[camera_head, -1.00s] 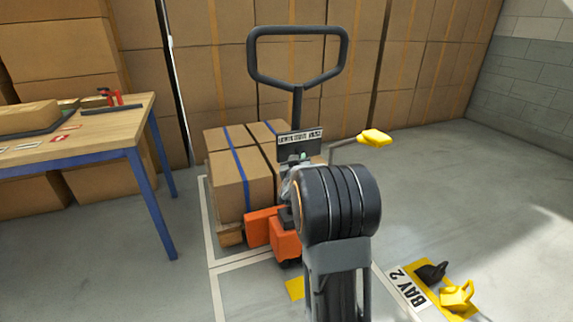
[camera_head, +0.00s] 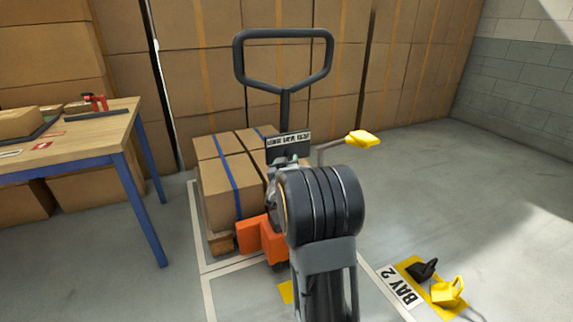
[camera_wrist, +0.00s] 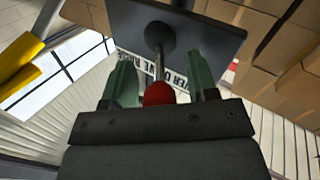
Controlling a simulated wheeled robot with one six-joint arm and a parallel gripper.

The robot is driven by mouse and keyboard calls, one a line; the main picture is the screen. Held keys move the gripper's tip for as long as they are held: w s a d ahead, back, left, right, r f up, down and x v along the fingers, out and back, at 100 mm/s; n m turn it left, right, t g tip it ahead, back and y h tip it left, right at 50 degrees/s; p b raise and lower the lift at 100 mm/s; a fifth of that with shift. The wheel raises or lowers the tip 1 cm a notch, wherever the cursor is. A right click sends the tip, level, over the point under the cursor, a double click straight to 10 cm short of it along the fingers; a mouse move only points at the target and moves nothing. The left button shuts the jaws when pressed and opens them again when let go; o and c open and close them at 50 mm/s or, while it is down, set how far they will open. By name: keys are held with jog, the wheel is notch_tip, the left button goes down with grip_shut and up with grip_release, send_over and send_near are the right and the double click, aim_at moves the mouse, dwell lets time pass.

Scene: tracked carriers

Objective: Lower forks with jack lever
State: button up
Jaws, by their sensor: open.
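The pallet jack stands ahead in the head view, with a black loop handle (camera_head: 284,34) and an orange body (camera_head: 262,238). A dark plate with a white lettered strip (camera_head: 288,143) sits on its stem. In the wrist view the dark plate (camera_wrist: 205,32) carries a thin metal lever (camera_wrist: 157,45) ending in a red knob (camera_wrist: 158,93). My gripper (camera_wrist: 160,82) is open, its green fingers on either side of the red knob, with gaps visible. Whether the knob is fully between them in depth is unclear. My arm hides most of the gripper in the head view.
Strapped cartons (camera_head: 228,175) sit on a pallet (camera_head: 221,242) behind the jack. A yellow paddle (camera_head: 363,138) sticks out at right, also in the wrist view (camera_wrist: 20,62). A workbench (camera_head: 70,140) stands left. Black (camera_head: 424,269) and yellow (camera_head: 448,291) items lie by a BAY 2 floor sign (camera_head: 400,285).

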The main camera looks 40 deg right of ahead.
jog(key=shift+s+a, duration=0.1)
jog(key=p+v, duration=0.3)
jog(key=v, duration=1)
jog(key=shift+s+a, duration=0.15)
jog(key=shift+s, duration=0.05)
